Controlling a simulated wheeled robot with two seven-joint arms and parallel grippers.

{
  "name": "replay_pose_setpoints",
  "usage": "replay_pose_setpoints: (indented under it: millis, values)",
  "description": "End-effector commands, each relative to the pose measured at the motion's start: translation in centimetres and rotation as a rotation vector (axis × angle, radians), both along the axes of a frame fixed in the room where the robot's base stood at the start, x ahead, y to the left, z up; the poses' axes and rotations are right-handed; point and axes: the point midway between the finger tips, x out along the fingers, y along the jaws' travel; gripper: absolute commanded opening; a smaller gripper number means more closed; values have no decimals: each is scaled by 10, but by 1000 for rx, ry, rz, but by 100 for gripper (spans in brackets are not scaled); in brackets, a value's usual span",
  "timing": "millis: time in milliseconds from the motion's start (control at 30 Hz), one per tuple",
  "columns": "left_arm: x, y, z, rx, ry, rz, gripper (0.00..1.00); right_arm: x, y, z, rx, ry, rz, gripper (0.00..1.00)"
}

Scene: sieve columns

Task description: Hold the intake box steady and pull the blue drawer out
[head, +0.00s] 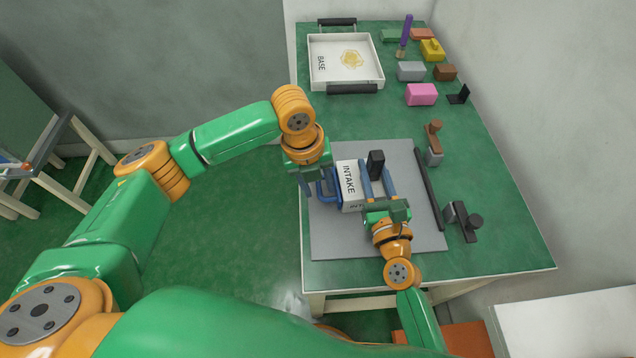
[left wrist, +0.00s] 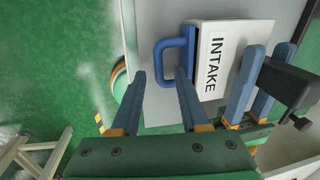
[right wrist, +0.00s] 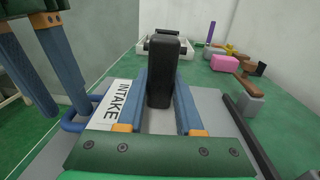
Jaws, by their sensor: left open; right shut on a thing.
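The intake box (head: 348,180) is white with an INTAKE label and sits on a grey mat. My right gripper (head: 377,184) is shut on a black upright post (right wrist: 164,75) at the box's right side. Whether the post joins the box is hidden.
A white BASE tray (head: 346,86) with black handles stands at the table's far end. Coloured blocks, including a pink one (head: 421,94), lie at the far right. A black bar (head: 429,188) and dark clamp (head: 462,220) lie right of the box. The table's left edge is close.

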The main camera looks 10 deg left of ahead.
Motion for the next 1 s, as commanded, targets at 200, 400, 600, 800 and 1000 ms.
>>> replay_pose_setpoints:
  millis: [200, 400, 600, 800, 1000]
  values:
    - [0, 0, -3, 0, 0, 0, 45, 0, 0, 0, 0, 1, 0, 0]
    - [0, 0, -2, 0, 0, 1, 4, 0, 0, 0, 0, 1, 0, 0]
    - [0, 0, -2, 0, 0, 1, 0, 0, 0, 0, 0, 1, 0, 0]
    - [0, 0, -2, -1, 0, 1, 0, 0, 0, 0, 0, 1, 0, 0]
    - [0, 0, -2, -1, 0, 1, 0, 0, 0, 0, 0, 1, 0, 0]
